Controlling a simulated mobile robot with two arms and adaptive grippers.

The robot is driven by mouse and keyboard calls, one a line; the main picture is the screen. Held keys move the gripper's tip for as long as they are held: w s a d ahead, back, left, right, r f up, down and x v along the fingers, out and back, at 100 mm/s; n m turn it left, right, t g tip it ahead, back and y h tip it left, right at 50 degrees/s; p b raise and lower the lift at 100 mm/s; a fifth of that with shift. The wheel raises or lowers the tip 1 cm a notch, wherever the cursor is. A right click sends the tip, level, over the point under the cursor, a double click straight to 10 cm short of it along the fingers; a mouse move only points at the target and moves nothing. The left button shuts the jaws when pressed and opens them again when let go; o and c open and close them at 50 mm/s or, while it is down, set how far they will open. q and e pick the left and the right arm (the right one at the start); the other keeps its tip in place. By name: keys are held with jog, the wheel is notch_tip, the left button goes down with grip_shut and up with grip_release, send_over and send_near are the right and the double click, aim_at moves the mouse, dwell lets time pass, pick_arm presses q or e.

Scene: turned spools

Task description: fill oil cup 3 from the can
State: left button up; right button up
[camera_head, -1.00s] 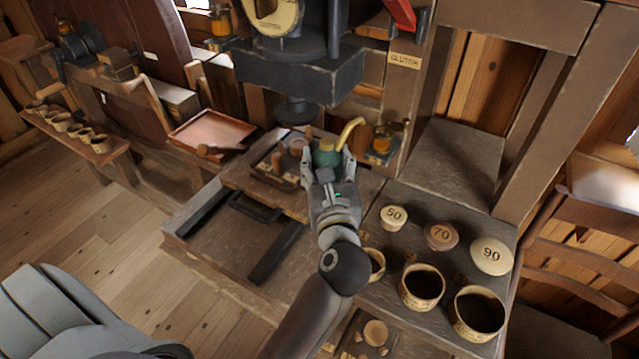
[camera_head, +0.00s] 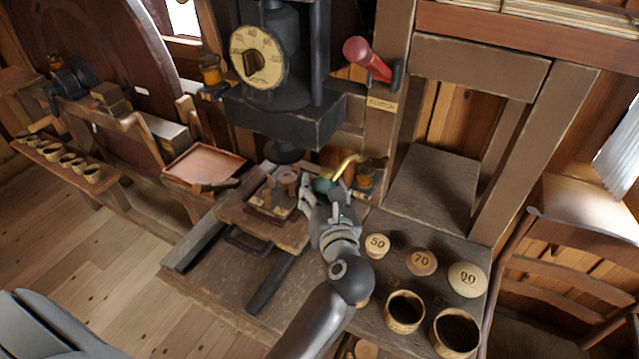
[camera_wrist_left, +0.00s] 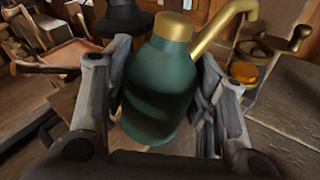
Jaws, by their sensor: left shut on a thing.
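The green oil can (camera_head: 321,184) with a brass spout is between the fingers of my left gripper (camera_head: 325,190), which is shut on it. In the left wrist view the can (camera_wrist_left: 158,90) stands nearly upright between the fingers, its brass spout (camera_wrist_left: 222,28) reaching up and right. An amber oil cup (camera_head: 365,179) is just right of the can; it also shows in the wrist view (camera_wrist_left: 248,73), below the spout tip. I see no gap or contact clearly there. Other amber oil cups are by the dial (camera_head: 211,74) and at far left (camera_head: 55,63). No cup number is readable. My right gripper is out of view.
A dark press block (camera_head: 275,118) with a dial (camera_head: 257,57) overhangs the area behind the can. A small wooden tray (camera_head: 262,214) is left of the gripper. Lids marked 50, 70 and 90 (camera_head: 467,279) and round bowls (camera_head: 404,312) stand at the right.

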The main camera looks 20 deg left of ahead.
aim_at(332, 178)
pick_arm(q)
jog(key=shift+w+d+r+m+g+p, duration=0.2)
jog(key=shift+w+r+m+g+p, duration=0.3)
jog(key=shift+p, duration=1.4)
jog(key=shift+w+d+r+m+g+p, duration=0.25)
jog(key=shift+r+m+p, duration=0.45)
jog(key=shift+p, duration=1.15)
jog(key=p, duration=0.1)
jog(key=m+g+p, duration=0.1)
jog(key=shift+w+p, duration=0.25)
jog(key=shift+p, duration=0.15)
jog(key=shift+d+b, duration=0.1)
jog(key=shift+b, duration=0.2)
jog(key=shift+m+g, duration=0.35)
jog(key=shift+m, duration=0.15)
jog(key=shift+r, duration=0.1)
